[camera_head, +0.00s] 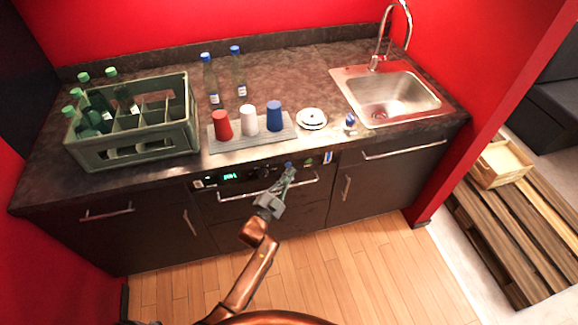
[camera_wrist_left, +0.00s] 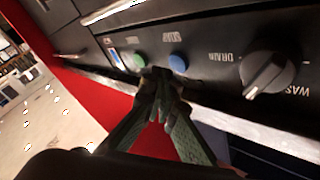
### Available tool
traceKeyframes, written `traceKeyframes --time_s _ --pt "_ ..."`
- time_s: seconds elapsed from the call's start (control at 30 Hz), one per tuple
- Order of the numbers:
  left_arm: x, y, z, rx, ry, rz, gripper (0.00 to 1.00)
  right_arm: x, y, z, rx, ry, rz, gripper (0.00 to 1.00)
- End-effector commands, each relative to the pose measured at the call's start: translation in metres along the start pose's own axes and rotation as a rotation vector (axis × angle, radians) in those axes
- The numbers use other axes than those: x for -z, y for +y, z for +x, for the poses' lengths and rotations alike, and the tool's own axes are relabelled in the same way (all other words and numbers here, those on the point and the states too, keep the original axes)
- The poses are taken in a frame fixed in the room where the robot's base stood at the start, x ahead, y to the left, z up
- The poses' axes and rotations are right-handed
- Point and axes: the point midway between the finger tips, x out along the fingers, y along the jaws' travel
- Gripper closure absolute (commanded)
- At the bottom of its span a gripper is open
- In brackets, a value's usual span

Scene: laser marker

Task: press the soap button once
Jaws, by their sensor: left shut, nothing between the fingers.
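The soap button (camera_wrist_left: 178,62) is a round blue knob on the dark front panel of the dishwasher, with an upside-down soap label by it in the left wrist view. In the head view a small blue spot (camera_head: 288,164) shows at the tip of my left gripper (camera_head: 287,172). My left gripper is shut and empty, its fingertips (camera_wrist_left: 162,76) just beside the blue button and partly below the green one in the wrist view. Whether the tips touch the button, I cannot tell. My right gripper is not in view.
A green button (camera_wrist_left: 138,60) sits left of the blue one, and a drain/wash dial (camera_wrist_left: 268,76) to its right. The dishwasher handle (camera_head: 240,193) runs below the panel. Cups, plates (camera_head: 312,118) and a bottle crate (camera_head: 150,147) stand on the counter above.

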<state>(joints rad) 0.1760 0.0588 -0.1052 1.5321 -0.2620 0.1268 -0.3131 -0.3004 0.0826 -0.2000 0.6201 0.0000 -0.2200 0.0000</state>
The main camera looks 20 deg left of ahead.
Motion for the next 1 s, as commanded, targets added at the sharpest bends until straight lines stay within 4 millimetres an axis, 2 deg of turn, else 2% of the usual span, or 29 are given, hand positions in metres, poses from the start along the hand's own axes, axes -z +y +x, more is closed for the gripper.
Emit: traceKeyframes --time_s 1.0 --pt "-0.0042 -0.0047 0.0053 0.000 0.000 0.000 1.00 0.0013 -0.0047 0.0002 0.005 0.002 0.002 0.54"
